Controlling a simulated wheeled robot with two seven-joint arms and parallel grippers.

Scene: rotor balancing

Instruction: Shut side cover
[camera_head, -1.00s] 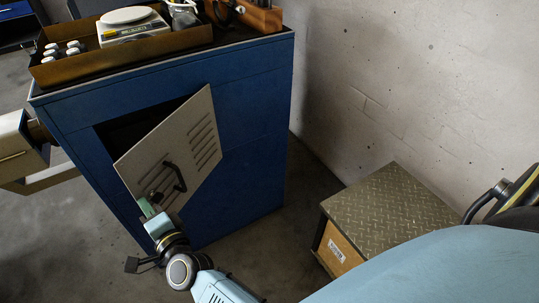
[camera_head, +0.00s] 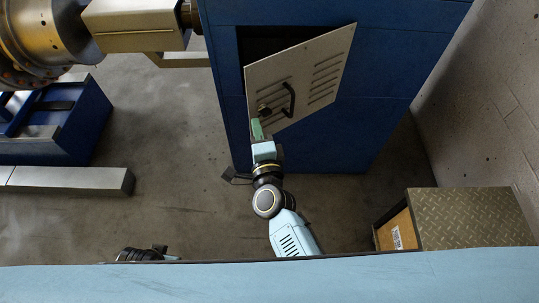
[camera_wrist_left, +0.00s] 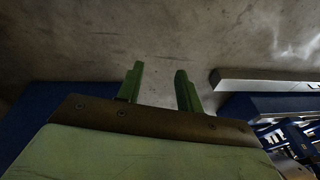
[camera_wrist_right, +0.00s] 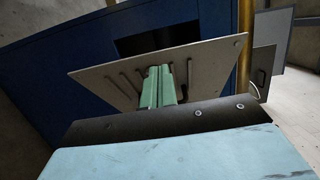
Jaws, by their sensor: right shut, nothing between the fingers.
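The side cover (camera_head: 318,72) is a light grey slotted panel with a black handle (camera_head: 289,98) and a round latch. It stands ajar and tilted in front of a dark opening (camera_head: 275,42) in the blue cabinet (camera_head: 350,135). My right gripper (camera_head: 257,130) is at the cover's lower left edge, shut with nothing held. In the right wrist view its green fingers (camera_wrist_right: 158,86) are together in front of the cover (camera_wrist_right: 200,62); whether they touch it I cannot tell. My left gripper (camera_wrist_left: 159,88) shows in the left wrist view, fingers apart and empty over bare floor.
A box with a tread-plate top (camera_head: 475,215) stands right of the cabinet near the wall. A metal beam (camera_head: 70,180) and a blue stand (camera_head: 60,125) lie at the left, below a large metal rotor part (camera_head: 40,40). The floor between is clear.

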